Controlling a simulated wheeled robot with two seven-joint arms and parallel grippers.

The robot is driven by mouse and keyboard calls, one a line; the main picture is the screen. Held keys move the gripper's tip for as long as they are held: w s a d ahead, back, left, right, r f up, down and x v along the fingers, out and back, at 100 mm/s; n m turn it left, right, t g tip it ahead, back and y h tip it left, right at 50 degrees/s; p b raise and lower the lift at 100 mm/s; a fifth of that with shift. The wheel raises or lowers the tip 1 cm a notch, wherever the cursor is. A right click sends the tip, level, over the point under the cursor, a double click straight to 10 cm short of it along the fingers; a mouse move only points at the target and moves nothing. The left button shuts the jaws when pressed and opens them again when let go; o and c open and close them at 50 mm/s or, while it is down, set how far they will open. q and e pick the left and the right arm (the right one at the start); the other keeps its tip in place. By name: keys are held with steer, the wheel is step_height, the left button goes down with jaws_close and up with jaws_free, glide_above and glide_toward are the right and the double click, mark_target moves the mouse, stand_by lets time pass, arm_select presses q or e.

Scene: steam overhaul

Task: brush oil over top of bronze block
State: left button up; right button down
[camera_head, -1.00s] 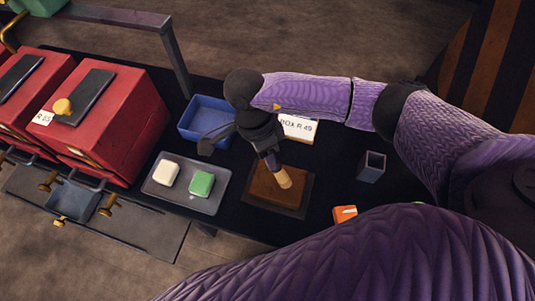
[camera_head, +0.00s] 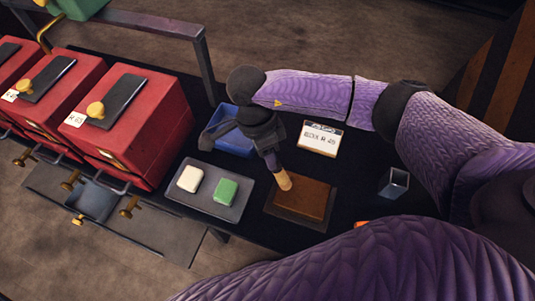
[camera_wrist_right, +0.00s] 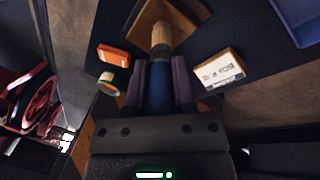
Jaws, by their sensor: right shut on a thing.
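My right gripper (camera_head: 271,152) points down above the block's left end and is shut on the brush. In the right wrist view, the brush (camera_wrist_right: 158,90) has a blue handle between the jaws (camera_wrist_right: 160,82) and a tan head. The pale brush tip (camera_head: 284,181) is at the block's far left edge; I cannot tell whether it touches. The block (camera_wrist_right: 183,14) shows partly behind the brush head in the wrist view. My left gripper is not in view.
A grey tray (camera_head: 207,205) holds a cream block (camera_head: 190,179) and a green block (camera_head: 226,192). A blue tray (camera_head: 233,143), a label card (camera_head: 320,139) and a grey open cup (camera_head: 394,183) stand around. Red boxes (camera_head: 140,130) fill the left. An orange box (camera_wrist_right: 118,55) shows in the wrist view.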

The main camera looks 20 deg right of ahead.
step_height(320, 180, up, 3)
steer(key=shift+f+p, duration=0.1)
steer(key=shift+p, duration=0.65)
steer(key=shift+r+p, duration=0.6)
steer(key=shift+r, duration=0.3)
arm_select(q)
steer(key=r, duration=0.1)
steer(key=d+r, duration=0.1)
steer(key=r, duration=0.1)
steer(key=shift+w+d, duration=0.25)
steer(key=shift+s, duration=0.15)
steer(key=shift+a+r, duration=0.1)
arm_select(e)
steer(key=shift+w, duration=0.1)
